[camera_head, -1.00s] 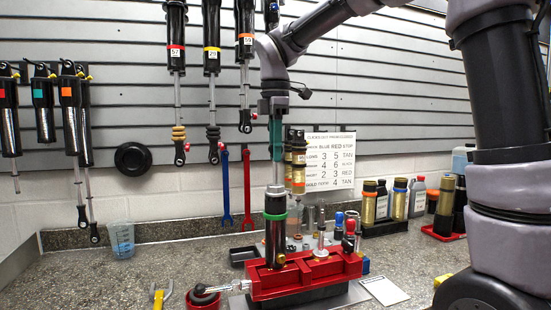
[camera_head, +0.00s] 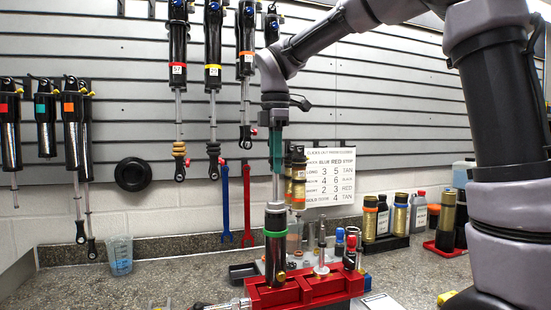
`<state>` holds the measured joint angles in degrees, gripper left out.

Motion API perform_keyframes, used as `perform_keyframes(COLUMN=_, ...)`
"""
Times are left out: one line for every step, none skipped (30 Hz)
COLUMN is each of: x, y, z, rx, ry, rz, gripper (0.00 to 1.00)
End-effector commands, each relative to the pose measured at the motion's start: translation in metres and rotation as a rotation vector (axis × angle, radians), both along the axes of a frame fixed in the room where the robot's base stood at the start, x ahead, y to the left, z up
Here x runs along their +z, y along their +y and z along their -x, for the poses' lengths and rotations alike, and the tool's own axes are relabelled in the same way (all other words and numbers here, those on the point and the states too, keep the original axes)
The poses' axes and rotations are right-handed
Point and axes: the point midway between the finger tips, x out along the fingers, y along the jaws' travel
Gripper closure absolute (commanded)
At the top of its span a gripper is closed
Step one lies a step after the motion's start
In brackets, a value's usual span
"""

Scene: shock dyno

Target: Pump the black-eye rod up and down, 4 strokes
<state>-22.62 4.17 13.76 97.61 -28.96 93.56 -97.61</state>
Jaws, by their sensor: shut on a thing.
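A black shock body (camera_head: 276,260) with a green ring and a silver top stands upright in a red clamp fixture (camera_head: 300,291) on the bench. A thin silver rod (camera_head: 276,188) rises from its top. My gripper (camera_head: 276,172), with teal fingers pointing down, is shut on the upper end of this rod, directly above the body. The rod's black eye is not clearly visible; the fingers appear to cover it. A length of bare rod shows between the fingers and the body's top.
Several shocks (camera_head: 178,60) hang on the slatted wall, close left of my arm. Blue (camera_head: 225,205) and red (camera_head: 247,205) wrenches hang behind. Bottles and gold canisters (camera_head: 400,215) stand at right, a clear cup (camera_head: 120,255) at left. Small parts stand beside the fixture.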

Motion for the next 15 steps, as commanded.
perform_keyframes(x=-0.004, y=0.000, z=0.000, rx=0.000, ry=0.001, rz=0.001, gripper=1.00)
perform_keyframes(x=-0.006, y=0.000, z=0.000, rx=-0.001, ry=0.002, rz=0.001, gripper=1.00)
perform_keyframes(x=-0.009, y=0.000, z=0.000, rx=-0.001, ry=0.002, rz=0.001, gripper=1.00)
perform_keyframes(x=-0.011, y=0.000, z=0.000, rx=-0.001, ry=0.001, rz=0.000, gripper=1.00)
perform_keyframes(x=-0.013, y=0.000, z=0.000, rx=-0.001, ry=0.001, rz=-0.001, gripper=1.00)
perform_keyframes(x=-0.016, y=0.000, z=0.000, rx=-0.001, ry=0.002, rz=0.000, gripper=1.00)
perform_keyframes(x=-0.018, y=0.000, z=0.000, rx=0.000, ry=0.002, rz=0.001, gripper=1.00)
perform_keyframes(x=-0.021, y=0.000, z=0.000, rx=0.000, ry=0.002, rz=0.001, gripper=1.00)
perform_keyframes(x=-0.024, y=0.000, z=0.000, rx=0.000, ry=0.002, rz=0.001, gripper=1.00)
perform_keyframes(x=-0.026, y=0.000, z=0.000, rx=0.000, ry=0.002, rz=0.001, gripper=1.00)
perform_keyframes(x=-0.028, y=0.000, z=0.000, rx=-0.001, ry=0.002, rz=0.001, gripper=1.00)
perform_keyframes(x=-0.030, y=0.000, z=0.000, rx=-0.001, ry=0.001, rz=0.000, gripper=1.00)
perform_keyframes(x=-0.033, y=0.000, z=0.000, rx=-0.001, ry=0.002, rz=0.001, gripper=1.00)
perform_keyframes(x=-0.035, y=0.000, z=0.000, rx=-0.001, ry=0.002, rz=0.001, gripper=1.00)
perform_keyframes(x=-0.038, y=0.000, z=0.000, rx=-0.001, ry=0.003, rz=0.001, gripper=1.00)
